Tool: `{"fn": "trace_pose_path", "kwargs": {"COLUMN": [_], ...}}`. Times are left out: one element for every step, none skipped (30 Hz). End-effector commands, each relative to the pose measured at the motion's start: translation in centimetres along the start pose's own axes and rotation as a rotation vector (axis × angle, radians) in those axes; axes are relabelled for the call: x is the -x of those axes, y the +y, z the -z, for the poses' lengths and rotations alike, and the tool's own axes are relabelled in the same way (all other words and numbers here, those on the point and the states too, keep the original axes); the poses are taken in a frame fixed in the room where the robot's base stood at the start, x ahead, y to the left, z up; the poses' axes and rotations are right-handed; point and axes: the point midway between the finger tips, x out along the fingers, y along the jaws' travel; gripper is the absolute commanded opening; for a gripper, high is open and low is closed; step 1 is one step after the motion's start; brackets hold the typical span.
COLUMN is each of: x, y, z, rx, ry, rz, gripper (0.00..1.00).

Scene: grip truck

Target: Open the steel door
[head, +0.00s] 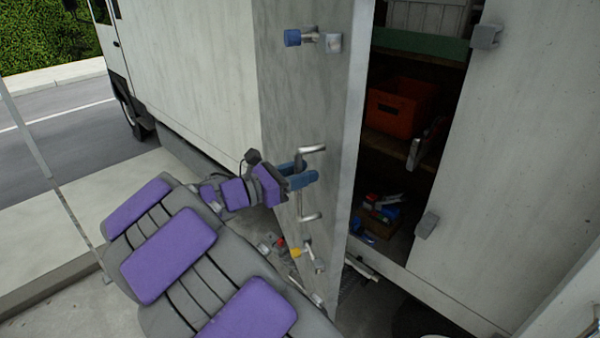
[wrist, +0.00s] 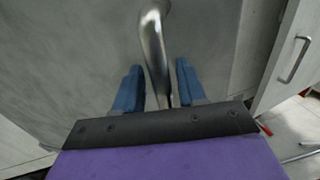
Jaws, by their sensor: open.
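The steel door (head: 300,100) is a tall grey panel on the truck's side, swung outward so that a dark gap shows to its right. Its steel handle (head: 313,150) is a bent bar at mid height. My gripper (head: 303,176) is at the handle with its blue fingers apart. In the wrist view the handle bar (wrist: 154,50) runs down between the two fingers of my gripper (wrist: 158,84), without visible grip on it. The lower end of the bar is hidden behind my gripper's dark edge.
Inside the truck are shelves with an orange crate (head: 402,108) and a box of small items (head: 381,215) on the floor. A second pale door panel (head: 520,150) stands right of the opening.

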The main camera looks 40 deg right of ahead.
Motion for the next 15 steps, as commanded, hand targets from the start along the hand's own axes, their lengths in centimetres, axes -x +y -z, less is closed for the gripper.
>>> {"fn": "trace_pose_path", "kwargs": {"x": [0.04,0.09,0.15,0.18,0.19,0.19,0.17,0.13,0.06,0.03,0.03,0.03,0.02,0.01,-0.04], "y": [0.01,-0.01,-0.01,-0.02,-0.02,-0.02,-0.02,-0.01,0.00,0.01,0.02,0.02,0.01,0.01,0.02], "z": [0.00,-0.01,-0.02,-0.03,-0.03,-0.03,-0.03,-0.02,-0.01,0.00,0.00,-0.01,-0.01,-0.01,0.00], "rx": [0.000,0.000,0.000,0.000,0.000,0.000,0.000,0.000,0.000,0.000,0.000,0.000,0.000,0.000,0.000], "ry": [0.000,0.000,-0.001,-0.001,-0.001,-0.001,-0.001,-0.001,0.000,0.000,0.000,0.000,0.000,0.000,0.000], "rz": [0.000,0.000,-0.001,-0.001,-0.001,0.000,-0.001,0.000,-0.001,-0.001,-0.001,0.000,0.000,0.000,0.000], "gripper": [0.40,0.40,0.38,0.35,0.32,0.28,0.25,0.22,0.18,0.15,0.13,0.09,0.06,0.03,0.00]}}
